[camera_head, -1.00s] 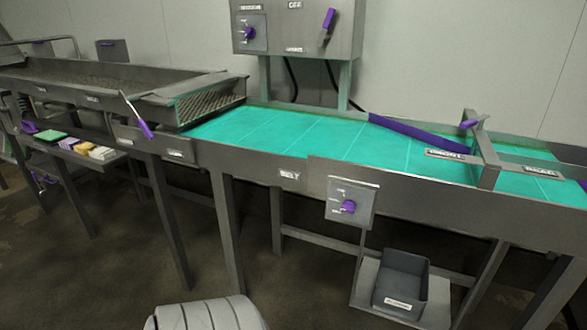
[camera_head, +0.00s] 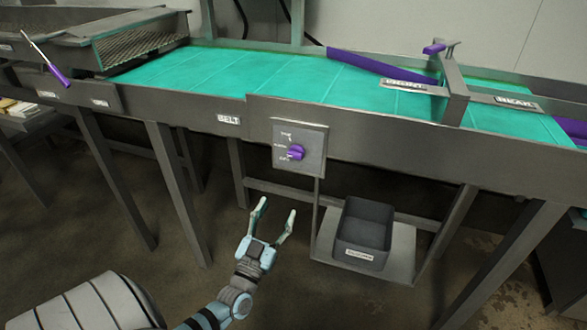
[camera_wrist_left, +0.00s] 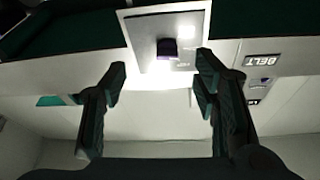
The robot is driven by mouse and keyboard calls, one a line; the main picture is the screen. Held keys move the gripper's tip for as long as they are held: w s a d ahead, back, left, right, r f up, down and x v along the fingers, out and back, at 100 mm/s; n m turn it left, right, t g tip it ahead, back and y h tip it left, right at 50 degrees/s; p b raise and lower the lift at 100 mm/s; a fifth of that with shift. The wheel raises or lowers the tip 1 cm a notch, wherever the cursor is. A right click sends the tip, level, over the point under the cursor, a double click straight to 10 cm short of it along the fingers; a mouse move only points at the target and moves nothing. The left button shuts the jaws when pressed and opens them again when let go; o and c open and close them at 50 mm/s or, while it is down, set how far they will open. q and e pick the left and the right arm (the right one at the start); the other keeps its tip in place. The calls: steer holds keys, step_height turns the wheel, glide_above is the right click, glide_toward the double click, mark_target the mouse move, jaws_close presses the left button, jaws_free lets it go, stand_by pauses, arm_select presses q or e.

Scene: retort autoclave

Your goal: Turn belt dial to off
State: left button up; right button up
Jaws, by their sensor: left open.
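The belt dial is a purple knob (camera_head: 295,152) on a square grey plate (camera_head: 312,138) on the front of the conveyor, right of the BELT label (camera_head: 228,119). Small position labels sit around the knob; its exact setting is too small to read. My left gripper (camera_head: 276,208) is open and empty, below the dial plate and apart from it. In the left wrist view the knob (camera_wrist_left: 167,48) shows ahead, between and beyond the open fingers (camera_wrist_left: 162,82). My right gripper is not in view.
A dark grey bin (camera_head: 365,232) stands on a low shelf (camera_head: 398,256) right of my gripper. Conveyor legs (camera_head: 182,190) stand at the left. The green belt (camera_head: 250,78) runs above, with a purple diverter bar (camera_head: 370,66). The space before the dial is clear.

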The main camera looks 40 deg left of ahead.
mark_target(294, 158)
arm_select(q)
steer(key=shift+n+t+y, duration=0.3)
steer(key=x, duration=0.5)
steer(key=r+b+x, duration=0.1)
steer(key=x, duration=0.4)
steer(key=s+r+b+x, duration=0.1)
steer(key=x, duration=0.4)
steer(key=shift+w+a+r, duration=0.1)
steer(key=shift+w+r, duration=0.1)
steer(key=shift+r, duration=0.15)
steer(key=shift+c, duration=1.2)
steer(key=c, duration=0.9)
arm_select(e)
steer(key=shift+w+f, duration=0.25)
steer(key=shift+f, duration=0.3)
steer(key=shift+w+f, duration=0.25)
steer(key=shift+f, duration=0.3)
